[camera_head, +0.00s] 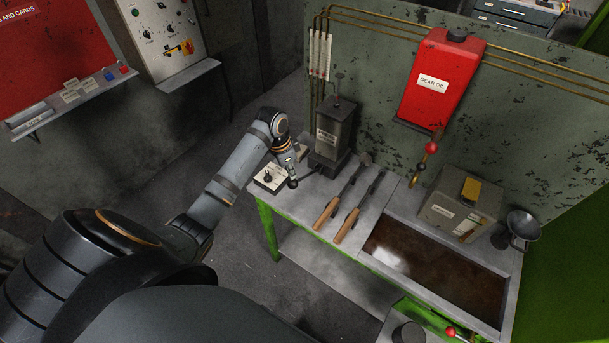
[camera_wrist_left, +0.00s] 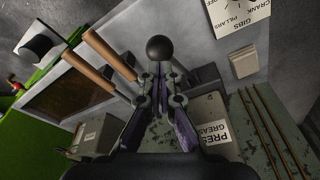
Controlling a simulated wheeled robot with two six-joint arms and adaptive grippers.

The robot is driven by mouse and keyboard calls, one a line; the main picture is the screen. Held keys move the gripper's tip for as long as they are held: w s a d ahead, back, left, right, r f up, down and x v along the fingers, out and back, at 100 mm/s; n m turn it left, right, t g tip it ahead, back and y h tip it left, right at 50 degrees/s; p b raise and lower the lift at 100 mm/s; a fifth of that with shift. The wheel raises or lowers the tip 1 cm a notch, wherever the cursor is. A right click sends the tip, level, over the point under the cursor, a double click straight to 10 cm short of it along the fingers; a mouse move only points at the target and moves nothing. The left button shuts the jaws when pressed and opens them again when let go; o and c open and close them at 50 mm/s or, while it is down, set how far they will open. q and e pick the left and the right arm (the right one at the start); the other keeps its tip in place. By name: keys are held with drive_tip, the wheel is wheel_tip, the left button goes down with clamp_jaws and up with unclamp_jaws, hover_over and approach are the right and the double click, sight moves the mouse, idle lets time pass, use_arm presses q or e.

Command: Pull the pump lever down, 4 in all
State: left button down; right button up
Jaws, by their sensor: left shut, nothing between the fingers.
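The grease pump (camera_head: 335,135) is a dark upright box with a label, standing at the back left of the bench. It also shows in the left wrist view (camera_wrist_left: 215,125), labelled "PRESS GREASE". Its lever ends in a black ball knob (camera_head: 293,184), low near the bench's left edge. In the left wrist view the knob (camera_wrist_left: 160,48) appears just beyond the fingertips. My left gripper (camera_head: 291,170) is shut and empty, pointing down close above the knob. I cannot tell whether it touches the knob. The rod behind the knob is mostly hidden by the fingers.
Two wooden-handled tools (camera_head: 345,220) lie right of the pump. A white card (camera_head: 270,179) lies left of the knob. A brown-filled tray (camera_head: 367,247), a grey box (camera_head: 455,205) and a red gear oil tank (camera_head: 438,80) are further right. The floor left of the bench is clear.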

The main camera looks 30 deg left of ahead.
sight(291, 182)
use_arm(q)
drive_tip(key=shift+f, duration=0.15)
idle(0.4)
drive_tip(key=shift+s+f+b, duration=0.2)
drive_tip(key=shift+f+b, duration=0.1)
drive_tip(key=shift+f, duration=0.55)
drive_tip(key=shift+s+f+b, duration=0.25)
drive_tip(key=shift+f, duration=0.55)
drive_tip(key=shift+s+f+b, duration=0.2)
drive_tip(key=shift+f+b, duration=0.1)
drive_tip(key=shift+f, duration=0.55)
drive_tip(key=shift+s+f+b, duration=0.15)
drive_tip(key=shift+f+b, duration=0.1)
drive_tip(key=shift+f, duration=0.45)
drive_tip(key=shift+s+f+b, duration=0.1)
drive_tip(key=shift+f+b, duration=0.1)
drive_tip(key=shift+f, duration=0.5)
drive_tip(key=shift+s+f+b, duration=0.15)
drive_tip(key=shift+f+b, duration=0.35)
drive_tip(key=shift+f, duration=0.7)
drive_tip(key=r+p, duration=0.2)
drive_tip(key=r, duration=0.1)
drive_tip(key=w+r+p, duration=0.1)
drive_tip(key=r+p, duration=0.2)
drive_tip(key=shift+w, duration=0.15)
drive_tip(key=shift+w+r, duration=0.25)
drive_tip(key=shift+r, duration=0.9)
drive_tip(key=shift+w+r, duration=0.2)
drive_tip(key=shift+r, duration=0.9)
